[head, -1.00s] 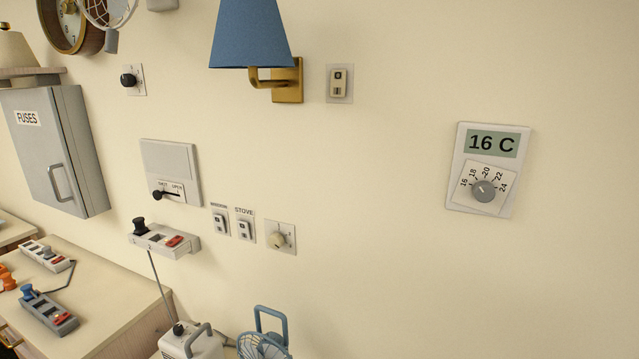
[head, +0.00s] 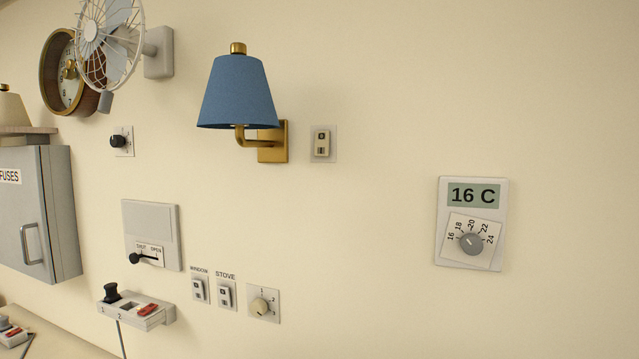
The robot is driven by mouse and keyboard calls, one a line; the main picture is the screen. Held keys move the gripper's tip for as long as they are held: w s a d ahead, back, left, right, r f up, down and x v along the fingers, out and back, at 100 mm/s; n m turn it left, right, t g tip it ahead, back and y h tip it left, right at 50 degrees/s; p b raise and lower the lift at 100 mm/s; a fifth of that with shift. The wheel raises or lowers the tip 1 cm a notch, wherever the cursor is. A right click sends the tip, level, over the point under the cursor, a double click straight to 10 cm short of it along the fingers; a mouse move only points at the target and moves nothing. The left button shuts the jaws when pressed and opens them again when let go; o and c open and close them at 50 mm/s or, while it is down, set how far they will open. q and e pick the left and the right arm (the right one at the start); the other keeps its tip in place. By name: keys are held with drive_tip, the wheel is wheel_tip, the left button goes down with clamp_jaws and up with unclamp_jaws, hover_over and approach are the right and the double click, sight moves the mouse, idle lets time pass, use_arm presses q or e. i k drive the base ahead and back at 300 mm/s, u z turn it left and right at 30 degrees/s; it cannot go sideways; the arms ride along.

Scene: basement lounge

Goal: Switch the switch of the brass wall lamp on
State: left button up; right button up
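The brass wall lamp (head: 272,143) is fixed to the wall left of the middle in the head view. It has a blue shade (head: 238,92) and a brass arm and backplate. A small cream switch (head: 322,143) on a pale plate sits on the wall just right of the lamp's backplate. The shade shows no clear glow. I cannot tell the switch's position at this size. Neither of my grippers shows in the view.
A thermostat (head: 472,224) reading 16 C is on the wall at right. Below the lamp are the window switch (head: 199,289), stove switch (head: 226,293) and a dial (head: 264,304). A wall fan (head: 108,45) and grey fuse box (head: 45,215) are left. Wall between lamp switch and thermostat is bare.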

sight(321, 145)
drive_tip(key=u, duration=0.25)
drive_tip(key=k, duration=0.6)
drive_tip(key=u, duration=0.55)
drive_tip(key=k, duration=0.75)
drive_tip(key=u, duration=0.55)
drive_tip(key=i, duration=0.8)
drive_tip(key=z, duration=0.25)
